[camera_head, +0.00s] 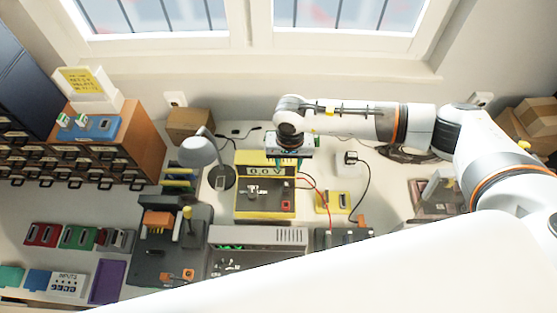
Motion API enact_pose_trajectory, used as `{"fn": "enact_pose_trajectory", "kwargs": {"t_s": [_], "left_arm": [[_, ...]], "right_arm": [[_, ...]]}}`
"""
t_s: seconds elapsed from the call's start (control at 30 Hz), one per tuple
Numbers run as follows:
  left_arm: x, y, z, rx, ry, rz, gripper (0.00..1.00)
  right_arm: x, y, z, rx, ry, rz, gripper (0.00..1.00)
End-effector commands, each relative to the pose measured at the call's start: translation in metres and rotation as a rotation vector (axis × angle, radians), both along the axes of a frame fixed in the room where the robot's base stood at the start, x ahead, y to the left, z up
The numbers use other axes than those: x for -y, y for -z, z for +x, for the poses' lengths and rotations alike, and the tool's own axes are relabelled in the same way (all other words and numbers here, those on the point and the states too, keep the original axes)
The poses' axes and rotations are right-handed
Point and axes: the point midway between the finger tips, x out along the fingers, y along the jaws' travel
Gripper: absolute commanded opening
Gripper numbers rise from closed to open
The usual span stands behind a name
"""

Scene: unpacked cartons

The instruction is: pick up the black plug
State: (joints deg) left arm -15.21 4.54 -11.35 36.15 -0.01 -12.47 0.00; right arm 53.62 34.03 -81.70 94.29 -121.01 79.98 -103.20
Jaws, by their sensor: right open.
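My right arm reaches in from the right, and its gripper (288,158) points down over the back of the yellow meter (240,197), whose display reads 0.0 V. The fingertips are small in this view; the gripper is open and I see nothing held in it. A small black piece (235,129) on the bench behind the meter, left of the gripper, may be the black plug; a black cable lies near it. Another dark end sits on a white block (346,160) right of the gripper, with a black cable running down from it. My left gripper is not in view.
A grey desk lamp (197,152) stands left of the meter. A wooden drawer cabinet (137,140) and a cardboard box (189,123) stand farther left. A grey power unit (255,237) is in front. Red and black leads run right of the meter. A large white shape blocks the lower right.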

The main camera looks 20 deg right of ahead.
Motion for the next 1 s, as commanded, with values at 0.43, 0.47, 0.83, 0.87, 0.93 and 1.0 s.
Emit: {"fn": "enact_pose_trajectory", "kwargs": {"t_s": [0.43,0.47,0.83,0.87,0.93,1.0], "left_arm": [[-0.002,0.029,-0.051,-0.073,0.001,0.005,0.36],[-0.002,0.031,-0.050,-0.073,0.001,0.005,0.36],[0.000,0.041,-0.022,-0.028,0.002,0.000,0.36],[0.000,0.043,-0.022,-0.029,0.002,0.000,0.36],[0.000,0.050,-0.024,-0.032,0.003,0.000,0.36],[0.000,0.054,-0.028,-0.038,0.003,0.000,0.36]], "right_arm": [[-0.001,0.055,-0.002,-0.003,0.002,0.001,0.42],[-0.001,0.059,-0.001,-0.003,0.002,0.002,0.42],[-0.004,0.095,-0.004,-0.004,0.002,0.002,0.42],[-0.004,0.100,-0.005,-0.004,0.002,0.001,0.42],[-0.005,0.112,-0.004,-0.003,0.001,0.002,0.42],[-0.005,0.120,-0.004,-0.003,0.001,0.002,0.42]]}}
